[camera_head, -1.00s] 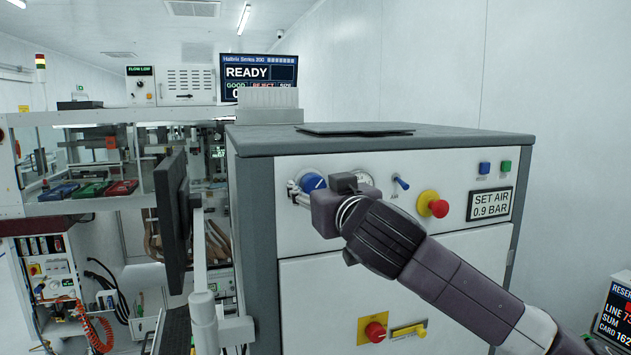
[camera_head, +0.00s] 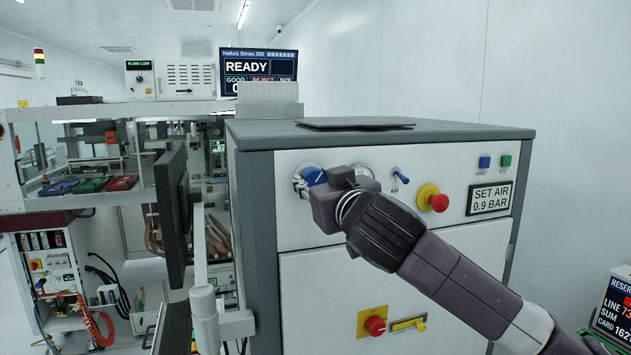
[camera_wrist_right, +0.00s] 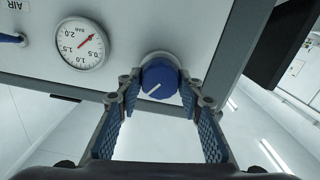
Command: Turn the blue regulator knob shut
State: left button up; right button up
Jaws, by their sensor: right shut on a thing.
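The blue regulator knob (camera_head: 314,176) is on the upper left of the machine's white front panel. In the right wrist view the knob (camera_wrist_right: 160,77) has a white pointer line, slanting toward the lower left there. My right gripper (camera_head: 304,183) is at the panel, with its fingers around the knob. In the wrist view the fingers of the right gripper (camera_wrist_right: 160,88) are on either side of the knob, shut on it. The gripper body hides part of the knob in the head view. My left gripper is not in view.
A round pressure gauge (camera_wrist_right: 82,43) is beside the knob. A blue toggle lever (camera_head: 401,174), a red emergency button (camera_head: 438,202) and a "SET AIR 0.9 BAR" label (camera_head: 490,198) are further right. A dark monitor (camera_head: 172,215) stands left of the machine.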

jog(key=n, duration=0.3)
jog(key=shift+n+p, duration=0.4)
jog(key=shift+n, duration=1.6)
jog(key=o, duration=1.2)
jog(key=shift+c, duration=0.2)
jog(key=shift+s, duration=0.15)
jog(key=v, duration=1.1)
jog(key=shift+s, duration=0.35)
jog(key=shift+d+f, duration=0.1)
